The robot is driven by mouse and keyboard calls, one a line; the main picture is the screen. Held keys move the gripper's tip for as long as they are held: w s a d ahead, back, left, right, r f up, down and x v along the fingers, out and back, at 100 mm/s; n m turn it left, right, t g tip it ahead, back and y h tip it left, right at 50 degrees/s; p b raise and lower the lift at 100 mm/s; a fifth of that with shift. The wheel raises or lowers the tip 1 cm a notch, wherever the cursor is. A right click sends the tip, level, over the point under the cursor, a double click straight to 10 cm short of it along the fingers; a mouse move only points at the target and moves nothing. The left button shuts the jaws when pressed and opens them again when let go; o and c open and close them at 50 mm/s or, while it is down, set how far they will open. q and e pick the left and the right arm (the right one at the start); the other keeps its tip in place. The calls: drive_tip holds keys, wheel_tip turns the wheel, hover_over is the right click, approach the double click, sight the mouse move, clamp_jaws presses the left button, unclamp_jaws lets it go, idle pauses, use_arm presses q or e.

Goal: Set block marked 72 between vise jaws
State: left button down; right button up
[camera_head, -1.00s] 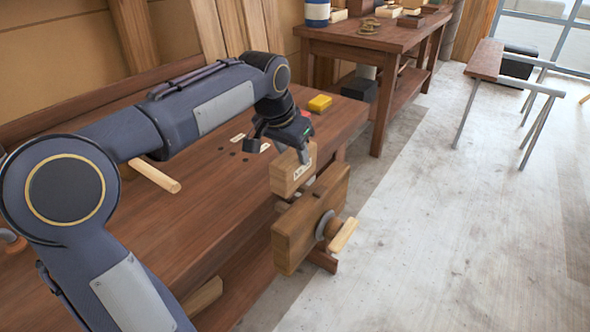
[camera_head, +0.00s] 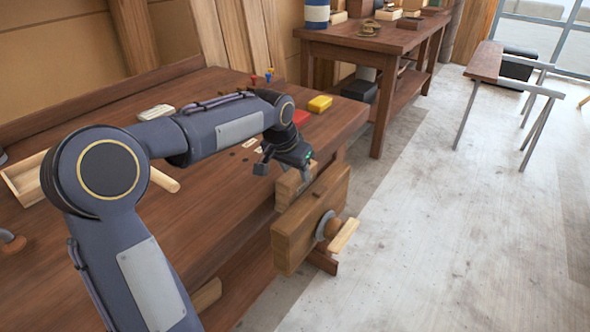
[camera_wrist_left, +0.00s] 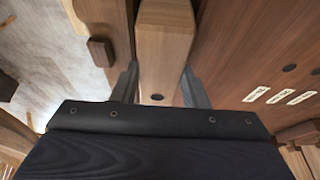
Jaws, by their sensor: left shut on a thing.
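A light wooden block (camera_head: 289,188) sits low in the gap between the vise's outer wooden jaw (camera_head: 312,218) and the bench edge. My left gripper (camera_head: 296,168) is shut on the block from above. In the left wrist view the block (camera_wrist_left: 165,45) shows between the two fingers of the left gripper (camera_wrist_left: 160,88), with wood of the vise and bench on both sides. The block's marking cannot be read now. Whether the jaws touch the block cannot be told. My right gripper is not in view.
The vise handle (camera_head: 344,236) sticks out at the front. A second table (camera_head: 385,38) stands behind.

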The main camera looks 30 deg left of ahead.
use_arm(q)
drive_tip(key=shift+f, duration=0.15)
drive_tip(key=c, duration=0.8)
unclamp_jaws()
drive_tip(key=shift+c, duration=0.2)
drive_tip(key=shift+r, duration=0.25)
drive_tip(key=p+v, duration=0.2)
drive_tip(key=v, duration=1)
drive_tip(key=s+d+f+n+h, duration=0.1)
drive_tip(key=s+d+f, duration=0.35)
drive_tip(key=s, duration=0.35)
drive_tip(key=s+d+f+n+t+h, duration=0.1)
drive_tip(key=s+d+f, duration=0.35)
drive_tip(key=s, duration=0.35)
drive_tip(key=s+d+f+n+h, duration=0.1)
drive_tip(key=s+d+f, duration=0.2)
drive_tip(key=s+f, duration=0.35)
wheel_tip(320, 180, up, 9)
drive_tip(key=s+p, duration=0.2)
drive_tip(key=p, duration=0.5)
drive_tip(key=shift+f+m, duration=0.15)
drive_tip(key=shift+m, duration=0.15)
